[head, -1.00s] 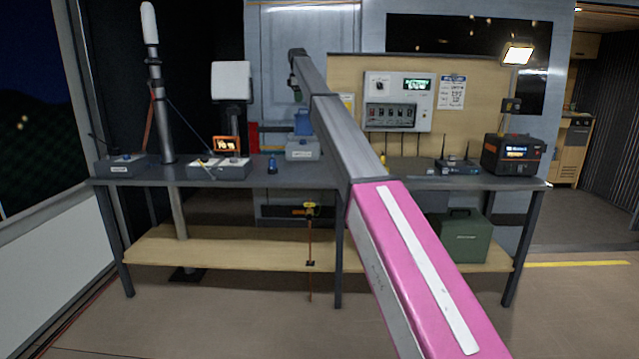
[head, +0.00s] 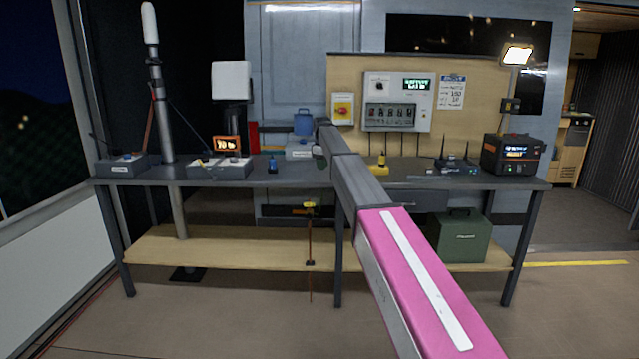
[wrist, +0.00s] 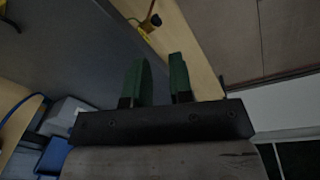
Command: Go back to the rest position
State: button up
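My arm reaches forward from the lower right of the head view toward the workbench (head: 225,178). My gripper is at the far end of the arm, near the bench top, and is small and mostly hidden there. In the wrist view my gripper (wrist: 163,82) shows two green fingers standing apart with a gap between them. Nothing is held between the fingers. The fingers point past the dark bench top toward the light wood lower shelf (wrist: 195,35).
On the bench stand a grey box with a blue thing (head: 303,122), a yellow object (head: 382,162), a router (head: 456,166) and a black power unit (head: 514,154). A control panel (head: 397,102) hangs behind. A green case (head: 462,237) is on the shelf. The floor in front is clear.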

jog(key=s+d+f+m, duration=0.2)
jog(key=s+d+f, duration=0.1)
jog(key=s+f, duration=0.4)
jog(key=s+d+f+m, duration=0.1)
jog(key=s+d+f, duration=0.2)
jog(key=s+f, duration=0.35)
jog(key=s+d+f+m, duration=0.3)
jog(key=s+f, duration=0.4)
jog(key=s, duration=0.5)
jog(key=s+d+f+m+g, duration=0.1)
jog(key=s+d+f+m, duration=0.2)
jog(key=s+f, duration=0.4)
jog(key=s+d+f+m, duration=0.3)
jog(key=s+d+f, duration=0.2)
jog(key=s, duration=1.4)
notch_tip(320, 180, down, 2)
jog(key=shift+s+d+m, duration=0.2)
jog(key=shift+d+m, duration=0.1)
